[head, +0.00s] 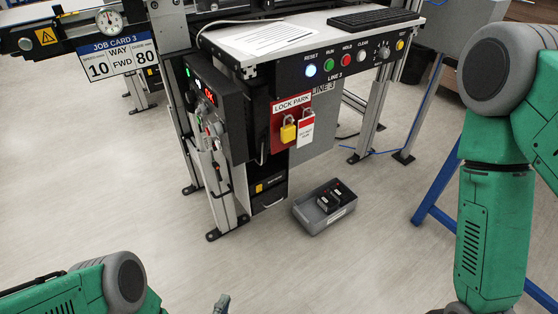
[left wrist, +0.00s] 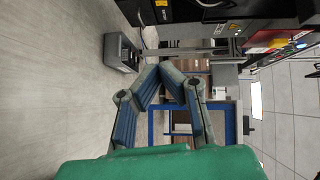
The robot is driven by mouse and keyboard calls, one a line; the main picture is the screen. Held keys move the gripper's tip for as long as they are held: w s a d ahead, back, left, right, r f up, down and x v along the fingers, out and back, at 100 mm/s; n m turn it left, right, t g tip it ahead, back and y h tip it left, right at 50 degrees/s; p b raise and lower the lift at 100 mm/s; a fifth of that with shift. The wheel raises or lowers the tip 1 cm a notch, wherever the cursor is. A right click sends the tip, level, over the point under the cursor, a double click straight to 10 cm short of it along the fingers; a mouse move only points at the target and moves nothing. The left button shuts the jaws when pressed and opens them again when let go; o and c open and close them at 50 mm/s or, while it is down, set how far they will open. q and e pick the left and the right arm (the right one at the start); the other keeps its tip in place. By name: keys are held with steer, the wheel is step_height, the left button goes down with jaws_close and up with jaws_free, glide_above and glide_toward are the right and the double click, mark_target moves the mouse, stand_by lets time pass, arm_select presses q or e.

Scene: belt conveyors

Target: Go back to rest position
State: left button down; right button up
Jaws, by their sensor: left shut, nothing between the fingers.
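My left gripper (left wrist: 160,74) is shut and empty in the left wrist view, its two blue-padded fingers meeting at the tips. In the head view only a small grey tip of the left gripper (head: 222,304) shows at the bottom edge, over the floor, apart from the line equipment. My left arm (head: 85,287) comes in at the bottom left. My right arm (head: 492,215) hangs down at the right side of the head view. Its gripper is out of the picture below.
The line 3 station (head: 345,70) has lit buttons. A blue frame (head: 437,180) stands behind my right arm. The front floor is clear.

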arm_select(q)
steer(key=s+a+r+n+g+y+p, duration=0.1)
steer(key=s+a+r+n+g+p, duration=0.1)
steer(key=s+a+r+n+g, duration=0.2)
steer(key=s+a+r+n+g+y+p, duration=0.1)
steer(key=s+a+r+n+g, duration=0.3)
steer(key=r+n, duration=0.4)
steer(key=s+a+r+n+g+y+p, duration=0.1)
steer(key=s+a+r+n+g+p, duration=0.3)
steer(key=r, duration=0.6)
steer(key=s+a+n+g, duration=0.1)
steer(key=n+g, duration=0.1)
steer(key=g, duration=0.1)
steer(key=shift+s+r+n+g, duration=0.15)
steer(key=shift+s+n+g, duration=0.15)
steer(key=shift+s+g, duration=0.1)
steer(key=shift+w+a, duration=0.1)
